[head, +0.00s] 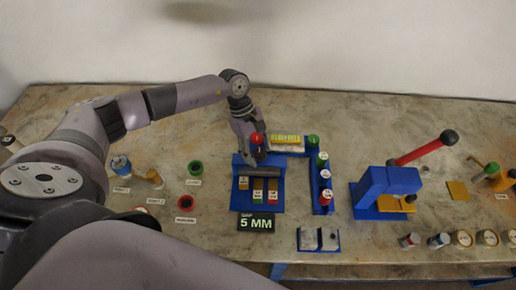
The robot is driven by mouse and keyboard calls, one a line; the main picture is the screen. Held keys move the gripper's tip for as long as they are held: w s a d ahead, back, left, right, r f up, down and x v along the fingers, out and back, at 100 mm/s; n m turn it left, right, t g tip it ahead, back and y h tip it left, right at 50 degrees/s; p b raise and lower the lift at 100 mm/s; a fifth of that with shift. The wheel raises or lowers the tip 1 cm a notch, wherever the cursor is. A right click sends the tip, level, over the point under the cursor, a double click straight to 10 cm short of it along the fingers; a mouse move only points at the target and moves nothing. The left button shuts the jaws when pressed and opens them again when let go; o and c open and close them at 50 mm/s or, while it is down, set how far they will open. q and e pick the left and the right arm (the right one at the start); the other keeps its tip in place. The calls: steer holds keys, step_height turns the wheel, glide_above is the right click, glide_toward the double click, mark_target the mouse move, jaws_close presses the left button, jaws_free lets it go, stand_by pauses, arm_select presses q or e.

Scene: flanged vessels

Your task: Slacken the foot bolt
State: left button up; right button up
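My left gripper (248,152) points down at the back of a blue fixture (235,200) on the bench. A red-topped piece (257,138) is right at its fingers, and a grey bar (262,184) lies across the fixture just in front. The fingers are small and partly hidden, so I cannot tell whether they are open or closed on the red-topped piece. The fixture holds several upright coloured blocks with white labels, and a black sign (256,223) reading "5 MM" stands before it. I cannot make out which part is the foot bolt. My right gripper is out of view.
A blue rack with green, white and red-topped pieces (325,197) stands just right. Further right is a blue press with a red lever (420,150). Several small cylinders line the right front edge. Labelled cups (186,203) stand left. The back of the bench (370,115) is clear.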

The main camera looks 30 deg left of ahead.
arm_select(q)
steer(key=c, duration=1.1)
